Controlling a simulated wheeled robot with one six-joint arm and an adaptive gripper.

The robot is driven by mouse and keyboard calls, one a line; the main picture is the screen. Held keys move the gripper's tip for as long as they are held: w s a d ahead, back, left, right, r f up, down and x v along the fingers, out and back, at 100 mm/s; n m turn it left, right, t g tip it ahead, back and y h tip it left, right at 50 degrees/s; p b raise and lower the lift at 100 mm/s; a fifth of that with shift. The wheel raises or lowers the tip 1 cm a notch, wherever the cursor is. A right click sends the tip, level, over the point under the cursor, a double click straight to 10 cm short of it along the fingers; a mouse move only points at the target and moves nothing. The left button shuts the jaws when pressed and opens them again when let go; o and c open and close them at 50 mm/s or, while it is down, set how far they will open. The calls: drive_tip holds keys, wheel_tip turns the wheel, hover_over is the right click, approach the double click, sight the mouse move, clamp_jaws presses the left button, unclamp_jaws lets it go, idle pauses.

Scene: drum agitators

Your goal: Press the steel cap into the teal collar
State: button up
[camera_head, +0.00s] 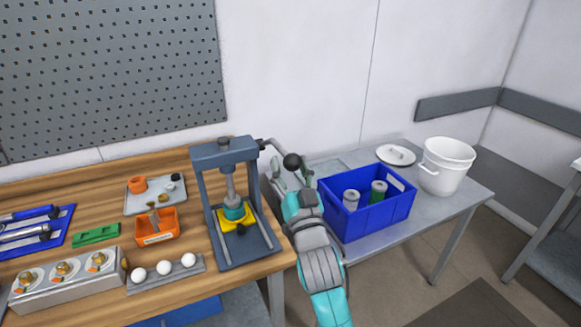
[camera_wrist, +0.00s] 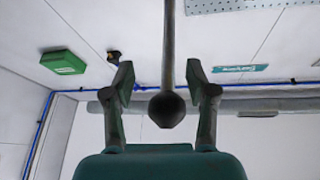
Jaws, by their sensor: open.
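A blue-grey press (camera_head: 201,175) stands on the wooden bench, its ram (camera_head: 229,184) lowered close above the teal collar (camera_head: 233,213). The collar sits upright on a yellow holder (camera_head: 246,218) on the press base. A grey part shows at the collar's top; I cannot tell the steel cap from the ram there. The press lever ends in a black ball knob (camera_head: 292,160). My gripper (camera_head: 291,176) is open beside the knob. In the wrist view, the knob (camera_wrist: 167,109) lies between the spread fingers of my gripper (camera_wrist: 161,82), with gaps on both sides.
A blue crate (camera_head: 372,222) with two cylinders stands on the grey side table, close right of my arm. An orange bin (camera_head: 156,238) and egg-like white balls (camera_head: 164,267) lie left of the press.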

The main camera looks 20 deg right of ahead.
drive_tip(key=v, duration=1.2)
drive_tip(key=shift+r, duration=0.1)
